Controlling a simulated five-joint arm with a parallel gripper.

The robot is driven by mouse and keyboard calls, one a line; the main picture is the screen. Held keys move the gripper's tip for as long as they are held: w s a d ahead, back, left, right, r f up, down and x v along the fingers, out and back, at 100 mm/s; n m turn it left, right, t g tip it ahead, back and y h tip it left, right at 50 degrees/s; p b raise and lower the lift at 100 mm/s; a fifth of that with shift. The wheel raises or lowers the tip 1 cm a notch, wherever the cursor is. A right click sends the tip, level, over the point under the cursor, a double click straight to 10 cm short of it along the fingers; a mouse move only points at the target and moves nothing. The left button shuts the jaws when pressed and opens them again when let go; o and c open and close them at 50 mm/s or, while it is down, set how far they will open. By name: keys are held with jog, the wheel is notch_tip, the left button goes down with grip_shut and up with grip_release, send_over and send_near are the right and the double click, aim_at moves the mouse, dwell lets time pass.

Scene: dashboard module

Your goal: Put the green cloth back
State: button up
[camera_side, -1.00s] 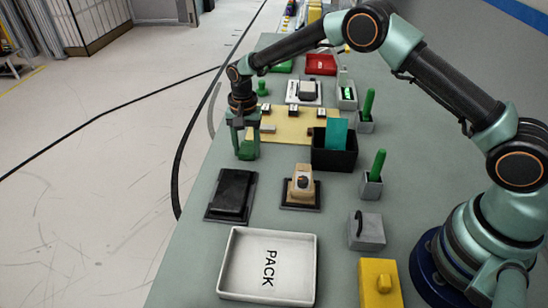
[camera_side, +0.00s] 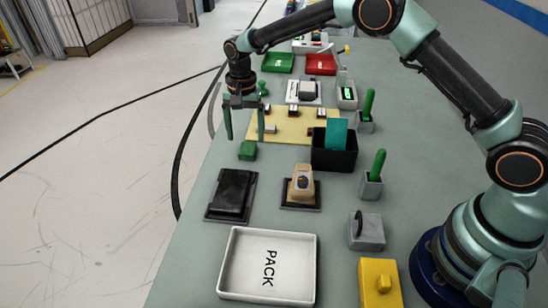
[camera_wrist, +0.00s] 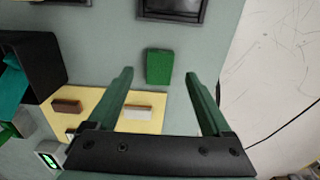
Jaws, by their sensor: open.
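The green cloth (camera_side: 247,150) looks like a small folded green block. It lies flat on the grey bench, at the near edge of the tan board. My gripper (camera_side: 245,137) is open and empty above it, with its two fingers pointing down and clear of it. In the wrist view the cloth (camera_wrist: 159,67) shows whole, just beyond and between the open fingertips (camera_wrist: 158,76). Nothing is held.
The tan board (camera_side: 292,127) carries small blocks. A black bin (camera_side: 334,157) holding a teal sheet (camera_side: 337,133) stands to its right. A black device (camera_side: 232,192) and the white PACK tray (camera_side: 230,262) lie nearer. The bench's left edge is close.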

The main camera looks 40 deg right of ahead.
notch_tip(320, 180, up, 7)
notch_tip(320, 180, up, 8)
jog(key=n+t, duration=0.1)
jog(key=n, duration=0.1)
send_over(248, 151)
jog(key=s+d, duration=0.3)
jog(key=s, duration=0.1)
jog(key=s+d+r+n+t, duration=0.2)
jog(key=s+d+r, duration=0.2)
jog(key=s+r, duration=0.15)
jog(key=s+d+f+n+t, duration=0.1)
jog(key=s+d+n, duration=0.3)
jog(key=s, duration=1)
jog(key=shift+s+d+n+t, duration=0.25)
jog(key=shift+s+n+t, duration=0.2)
jog(key=shift+t, duration=0.35)
